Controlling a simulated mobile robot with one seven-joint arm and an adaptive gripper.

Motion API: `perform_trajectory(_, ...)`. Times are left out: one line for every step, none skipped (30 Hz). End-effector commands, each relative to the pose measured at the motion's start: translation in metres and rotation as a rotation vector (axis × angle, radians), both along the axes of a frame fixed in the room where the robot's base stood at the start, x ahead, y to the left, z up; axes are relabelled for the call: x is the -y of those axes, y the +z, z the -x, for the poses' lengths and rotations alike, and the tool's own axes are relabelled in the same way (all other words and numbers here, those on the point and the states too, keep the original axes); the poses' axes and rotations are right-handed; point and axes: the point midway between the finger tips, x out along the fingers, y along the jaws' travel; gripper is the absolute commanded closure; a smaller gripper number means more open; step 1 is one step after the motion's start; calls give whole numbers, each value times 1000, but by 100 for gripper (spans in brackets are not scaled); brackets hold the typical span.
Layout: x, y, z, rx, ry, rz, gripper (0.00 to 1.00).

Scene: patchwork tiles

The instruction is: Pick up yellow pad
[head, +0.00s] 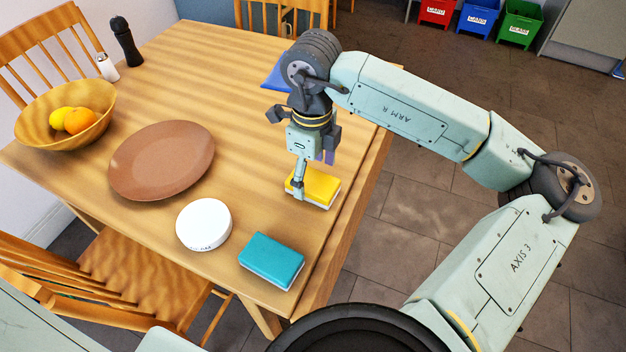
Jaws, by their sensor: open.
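The yellow pad (319,187) lies flat on the wooden table near its right edge. It is a block with a yellow top and a white lower layer. My gripper (301,188) points down right at the pad, with a finger in front of the pad's left part. The gripper is open. The finger covers part of the pad, and I cannot tell whether it touches it. The other finger is not clearly seen.
A teal sponge (272,261) and a white round container (204,224) stand nearer on the table (244,84). A brown plate (161,160) and a wooden bowl (64,140) with fruit are to the left. A blue item (277,78) lies behind my gripper.

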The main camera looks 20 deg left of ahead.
Motion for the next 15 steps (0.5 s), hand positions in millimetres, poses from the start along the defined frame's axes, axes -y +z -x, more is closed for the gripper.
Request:
perform_trajectory(1,-4,1,-6,0,-2,25)
perform_trajectory(1,-9,1,-5,0,-1,25)
perform_trajectory(1,-16,0,-4,-1,0,25)
perform_trajectory(1,-20,0,-3,-1,0,25)
perform_trajectory(1,-23,0,-4,-1,0,25)
perform_trajectory(1,-27,0,-2,-1,0,25)
perform_trajectory(1,-29,-1,-1,-1,0,25)
perform_trajectory(1,-30,-1,-1,-1,0,25)
perform_trajectory(1,-31,-1,-1,-1,0,25)
perform_trajectory(1,-32,-1,0,0,0,25)
perform_trajectory(1,-32,-1,0,0,0,25)
perform_trajectory(1,-32,-1,0,0,0,25)
perform_trajectory(1,-32,-1,0,0,0,25)
perform_trajectory(1,-32,-1,0,0,0,25)
perform_trajectory(1,-32,-1,0,0,0,26)
